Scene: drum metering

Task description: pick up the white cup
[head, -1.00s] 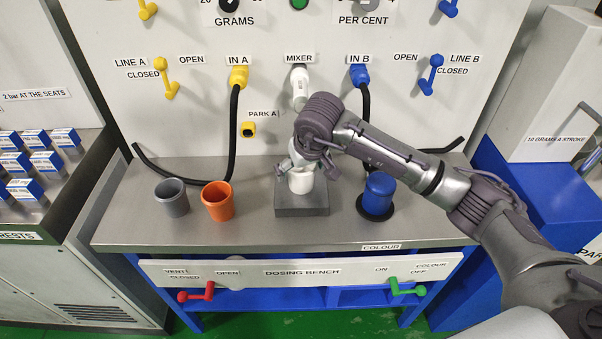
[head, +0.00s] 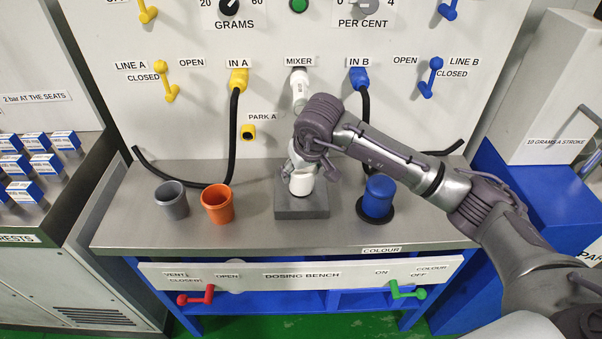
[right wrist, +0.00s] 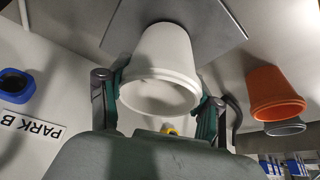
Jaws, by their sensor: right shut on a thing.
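The white cup (head: 301,184) is at the grey block (head: 302,207) on the bench, under the mixer nozzle (head: 299,88). My right gripper (head: 304,172) comes down on it from above and is shut on the cup. In the right wrist view the white cup (right wrist: 162,68) sits between the two fingers of my right gripper (right wrist: 160,100), which touch its sides near the rim. Whether the cup's base still touches the block is hard to tell. My left gripper is not in view.
An orange cup (head: 217,203) and a grey cup (head: 171,199) stand to the left on the bench. A blue cylinder (head: 379,196) on a dark base stands close to the right. Black hoses hang behind. The bench front (head: 240,237) is clear.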

